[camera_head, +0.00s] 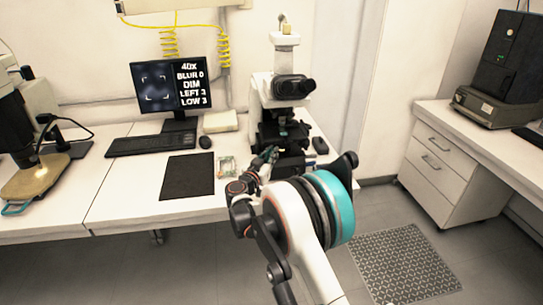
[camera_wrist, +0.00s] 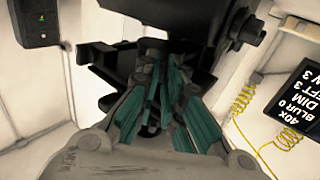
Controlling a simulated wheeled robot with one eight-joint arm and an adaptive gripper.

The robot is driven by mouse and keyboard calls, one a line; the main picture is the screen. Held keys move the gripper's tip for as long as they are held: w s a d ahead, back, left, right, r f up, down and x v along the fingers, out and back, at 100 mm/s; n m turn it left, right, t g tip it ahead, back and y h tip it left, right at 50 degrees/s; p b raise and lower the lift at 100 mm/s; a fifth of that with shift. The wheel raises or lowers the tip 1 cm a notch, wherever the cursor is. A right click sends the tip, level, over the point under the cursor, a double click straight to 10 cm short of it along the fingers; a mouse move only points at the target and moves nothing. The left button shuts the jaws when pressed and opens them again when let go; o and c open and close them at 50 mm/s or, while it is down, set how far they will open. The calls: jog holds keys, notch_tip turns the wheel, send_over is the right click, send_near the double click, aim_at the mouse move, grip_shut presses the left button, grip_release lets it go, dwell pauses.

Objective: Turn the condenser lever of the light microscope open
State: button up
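The light microscope (camera_head: 283,108), white with black eyepieces and a dark stage, stands at the right end of the white bench. In the wrist view its dark underside and stage parts (camera_wrist: 115,65) fill the upper middle. My gripper (camera_head: 270,155) reaches in at the front left of the stage. In the wrist view my gripper (camera_wrist: 163,65) has its teal-padded fingers pointing into the dark parts below the stage, with a narrow dark gap between them. I cannot make out the condenser lever, nor whether the fingers touch or hold anything.
A monitor (camera_head: 169,86) reads 40X, BLUR 0, DIM, LEFT 3, LOW 3. A keyboard (camera_head: 151,145), a mouse (camera_head: 206,142) and a black mat (camera_head: 188,176) lie left of the microscope. A small dark object (camera_head: 320,145) lies right of it. A drawer unit (camera_head: 440,165) stands farther right.

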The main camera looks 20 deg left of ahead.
jog(key=shift+o, duration=0.2)
jog(key=s+a, duration=0.1)
jog(key=s, duration=1.1)
jog(key=shift+w, duration=0.1)
